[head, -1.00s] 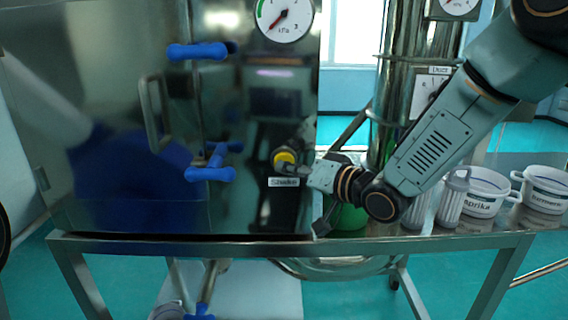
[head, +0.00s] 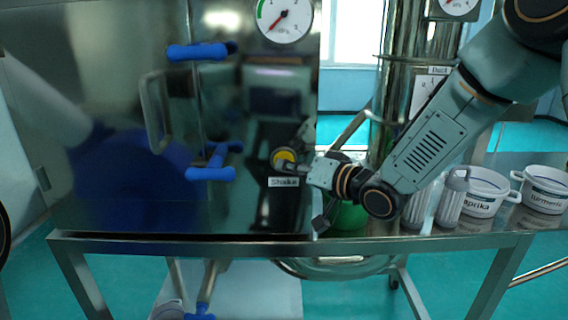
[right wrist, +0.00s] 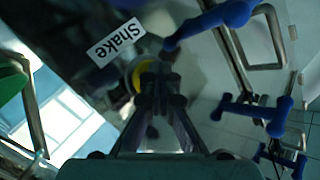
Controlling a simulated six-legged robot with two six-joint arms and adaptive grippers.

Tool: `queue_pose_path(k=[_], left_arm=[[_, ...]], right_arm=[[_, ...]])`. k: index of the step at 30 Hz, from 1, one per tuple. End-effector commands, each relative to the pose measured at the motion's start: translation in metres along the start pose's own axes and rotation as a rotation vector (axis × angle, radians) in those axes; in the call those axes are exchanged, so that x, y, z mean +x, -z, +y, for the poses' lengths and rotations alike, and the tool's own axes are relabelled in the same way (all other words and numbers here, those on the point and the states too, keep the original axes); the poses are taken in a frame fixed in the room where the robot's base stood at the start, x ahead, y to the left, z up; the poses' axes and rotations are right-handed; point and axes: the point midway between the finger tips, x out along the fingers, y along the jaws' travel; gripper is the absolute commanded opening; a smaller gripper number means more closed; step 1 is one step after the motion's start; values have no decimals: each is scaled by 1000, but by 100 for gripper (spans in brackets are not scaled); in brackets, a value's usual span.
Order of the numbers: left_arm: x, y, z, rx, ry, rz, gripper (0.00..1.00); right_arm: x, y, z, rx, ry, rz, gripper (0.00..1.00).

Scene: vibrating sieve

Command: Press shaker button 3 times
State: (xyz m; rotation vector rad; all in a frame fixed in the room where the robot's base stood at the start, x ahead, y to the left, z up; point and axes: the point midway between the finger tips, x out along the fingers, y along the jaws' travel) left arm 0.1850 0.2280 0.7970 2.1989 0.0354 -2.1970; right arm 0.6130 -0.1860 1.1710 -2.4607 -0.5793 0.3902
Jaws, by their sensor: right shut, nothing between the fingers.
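The shaker button is a round yellow button (head: 284,156) on the shiny steel cabinet front, just above a white "Shake" label (head: 283,182). In the right wrist view the yellow button (right wrist: 138,74) shows beside the "Shake" label (right wrist: 116,43), partly hidden behind my gripper. My right gripper (head: 292,166) is shut and empty, its fingertips in front of the button's lower right part. In the right wrist view my right gripper (right wrist: 158,75) overlaps the button's edge; I cannot tell whether it touches or presses it. My left gripper is not in view.
Blue clamp handles (head: 210,173) stick out from the cabinet left of the button. A pressure gauge (head: 286,20) sits above. White tubs labelled paprika (head: 481,205) and turmeric (head: 543,200) and clear-sided shakers (head: 452,200) stand right of my arm on the steel table (head: 180,246).

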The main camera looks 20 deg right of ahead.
Motion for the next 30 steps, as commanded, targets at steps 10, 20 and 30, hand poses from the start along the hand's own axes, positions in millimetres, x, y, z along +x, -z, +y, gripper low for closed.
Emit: queue_pose_path(k=[10,20,30], left_arm=[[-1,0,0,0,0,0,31],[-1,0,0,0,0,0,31],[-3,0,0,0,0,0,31]], right_arm=[[2,4,1,-1,1,5,0],[1,3,0,0,0,6,0],[-11,-6,-8,0,0,4,0]])
